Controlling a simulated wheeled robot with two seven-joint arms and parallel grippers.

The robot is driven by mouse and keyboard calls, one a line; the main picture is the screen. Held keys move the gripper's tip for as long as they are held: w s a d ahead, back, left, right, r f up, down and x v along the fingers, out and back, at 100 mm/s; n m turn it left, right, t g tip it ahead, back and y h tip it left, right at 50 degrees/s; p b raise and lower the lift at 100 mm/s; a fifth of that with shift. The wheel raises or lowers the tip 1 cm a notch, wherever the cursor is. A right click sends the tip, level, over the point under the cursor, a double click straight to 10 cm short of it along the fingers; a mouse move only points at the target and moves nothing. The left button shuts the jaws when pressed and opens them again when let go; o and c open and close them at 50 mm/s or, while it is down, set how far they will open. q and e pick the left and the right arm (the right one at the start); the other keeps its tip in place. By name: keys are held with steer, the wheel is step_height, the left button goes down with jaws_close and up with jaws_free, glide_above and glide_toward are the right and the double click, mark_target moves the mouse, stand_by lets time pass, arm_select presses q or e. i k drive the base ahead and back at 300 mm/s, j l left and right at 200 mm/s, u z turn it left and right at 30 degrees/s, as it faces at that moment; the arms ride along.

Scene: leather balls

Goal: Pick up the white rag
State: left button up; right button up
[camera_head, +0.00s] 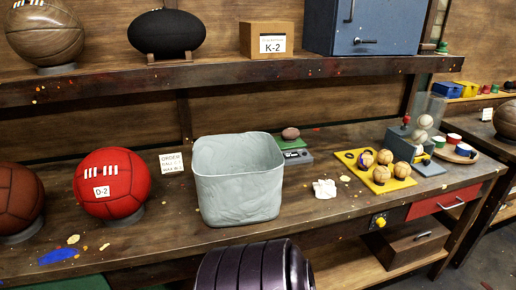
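A small crumpled white rag (324,188) lies on the wooden workbench (300,215), right of the grey bin and left of the yellow board. It is fully visible, with nothing touching it from above. Neither my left gripper nor my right gripper shows in the head view.
A tall grey bin (238,190) stands left of the rag. A yellow board (379,182) with several small balls lies to its right, and a green-topped scale (296,155) behind. A red ball (112,183) sits farther left. The bench in front of the rag is clear.

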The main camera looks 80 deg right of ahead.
mark_target(325, 189)
steer(key=z, duration=3.3)
steer(key=u, duration=0.45)
steer(key=i+l+u, duration=0.15)
steer(key=l+u, duration=0.8)
steer(key=l, duration=0.3)
